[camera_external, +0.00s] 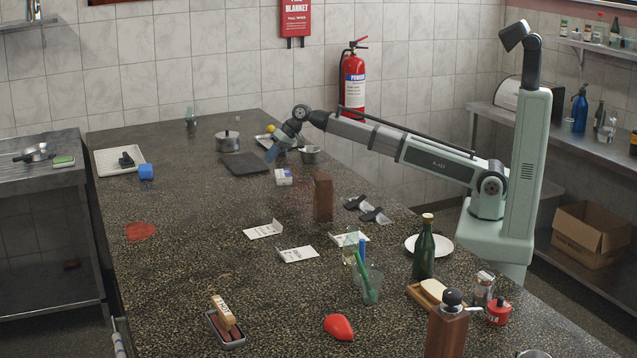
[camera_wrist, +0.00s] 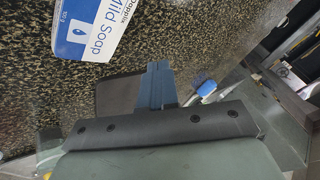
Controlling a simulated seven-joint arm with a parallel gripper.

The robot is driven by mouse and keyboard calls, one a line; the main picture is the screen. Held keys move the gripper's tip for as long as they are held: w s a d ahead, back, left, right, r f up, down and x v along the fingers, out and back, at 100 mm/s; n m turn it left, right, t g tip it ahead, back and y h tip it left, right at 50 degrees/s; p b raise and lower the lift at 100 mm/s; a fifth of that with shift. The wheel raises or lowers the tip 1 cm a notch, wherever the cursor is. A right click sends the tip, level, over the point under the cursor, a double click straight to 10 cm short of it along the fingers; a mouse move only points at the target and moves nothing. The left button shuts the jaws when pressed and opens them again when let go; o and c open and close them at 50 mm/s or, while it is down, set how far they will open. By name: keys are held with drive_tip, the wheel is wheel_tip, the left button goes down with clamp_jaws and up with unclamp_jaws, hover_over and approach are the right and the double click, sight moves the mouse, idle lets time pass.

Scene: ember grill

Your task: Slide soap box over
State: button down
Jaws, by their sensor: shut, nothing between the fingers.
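The soap box (camera_external: 284,178) is a small white and blue carton on the speckled dark counter. In the wrist view the soap box (camera_wrist: 90,28) shows its "Mild Soap" label at the upper left, cut off by the top edge. My gripper (camera_external: 271,155) is just behind and left of the box in the outside view, with its blue fingers pointing down. In the wrist view my gripper (camera_wrist: 156,75) has its fingers together and empty, with a visible gap between them and the box. I cannot tell whether the fingertips touch the counter.
A dark flat board (camera_external: 245,162) lies left of my gripper, with a lidded pot (camera_external: 228,141) behind it. A brown block (camera_external: 323,197) stands right and in front of the box. The counter left of the box is mostly clear.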

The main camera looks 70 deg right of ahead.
sight(281, 171)
drive_tip(key=s+a+g, duration=0.1)
drive_tip(key=s+a, duration=0.1)
drive_tip(key=s+a+g+h, duration=0.1)
drive_tip(key=s+a, duration=0.1)
drive_tip(key=a, duration=0.1)
drive_tip(key=s+a+g, duration=0.1)
drive_tip(key=s+a, duration=0.1)
drive_tip(key=a, duration=0.1)
drive_tip(key=shift+a+f+h, duration=0.15)
drive_tip(key=shift+f+h, duration=0.15)
drive_tip(key=s+m+h, duration=0.1)
drive_tip(key=s+d+f+m+g+h, duration=0.1)
drive_tip(key=s+m, duration=0.1)
drive_tip(key=s+d+f+m+h, duration=0.1)
drive_tip(key=s+m, duration=0.1)
drive_tip(key=shift+s+d+g, duration=0.1)
drive_tip(key=shift+g, duration=0.3)
drive_tip(key=shift+d+m, duration=0.3)
drive_tip(key=w+d, duration=0.8)
drive_tip(key=shift+w, duration=0.25)
drive_tip(key=shift+s+f, duration=0.2)
drive_tip(key=shift+f, duration=0.65)
drive_tip(key=shift+f, duration=0.1)
